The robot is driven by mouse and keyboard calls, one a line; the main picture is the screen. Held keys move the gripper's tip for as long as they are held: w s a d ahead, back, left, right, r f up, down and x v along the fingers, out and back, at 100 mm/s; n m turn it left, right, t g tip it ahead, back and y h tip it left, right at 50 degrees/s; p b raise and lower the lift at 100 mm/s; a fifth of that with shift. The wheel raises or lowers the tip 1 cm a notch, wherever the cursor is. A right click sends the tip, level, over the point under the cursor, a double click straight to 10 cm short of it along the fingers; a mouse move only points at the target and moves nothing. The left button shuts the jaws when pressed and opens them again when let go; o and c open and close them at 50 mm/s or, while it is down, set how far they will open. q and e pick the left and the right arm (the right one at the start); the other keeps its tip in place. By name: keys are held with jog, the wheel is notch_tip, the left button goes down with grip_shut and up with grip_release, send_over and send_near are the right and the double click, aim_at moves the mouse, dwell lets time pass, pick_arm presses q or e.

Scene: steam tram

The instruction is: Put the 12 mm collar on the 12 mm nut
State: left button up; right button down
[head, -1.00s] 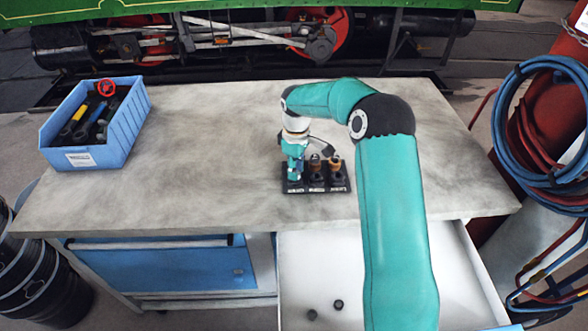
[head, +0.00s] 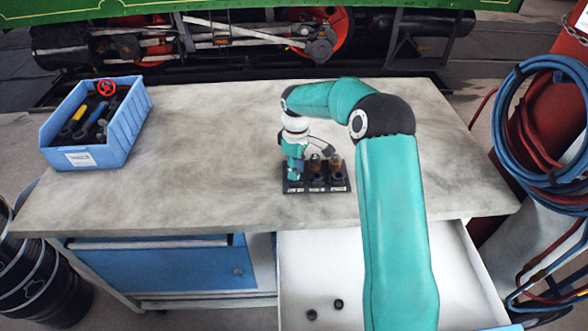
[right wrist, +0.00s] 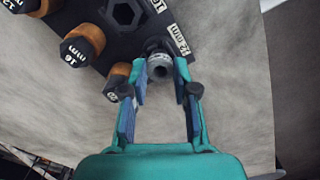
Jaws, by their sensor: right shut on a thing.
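My right gripper (head: 293,175) is at the left end of a small black rack (head: 317,189) on the bench. In the right wrist view, its two fingertips (right wrist: 160,73) are shut on a grey metal ring, which I take to be the 12 mm collar (right wrist: 160,65). A dark fitting, apparently the 12 mm nut (right wrist: 154,45), shows just beyond the collar, beside a white "12 mm" label (right wrist: 178,39). I cannot tell whether the collar is around the nut or just above it. My left gripper is not in view.
Orange-brown pieces with black tops, one marked 16 (right wrist: 83,42), stand close to the left finger. A blue bin (head: 122,125) of tools is at the bench's left. An open drawer (head: 300,270) holds two small dark pieces. The bench's middle left is clear.

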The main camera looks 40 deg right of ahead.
jog(key=shift+f, duration=0.1)
jog(key=c, duration=0.8)
grip_release()
jog(key=shift+o, duration=0.7)
notch_tip(320, 180, up, 7)
jog(key=p, duration=0.5)
dwell(0.3)
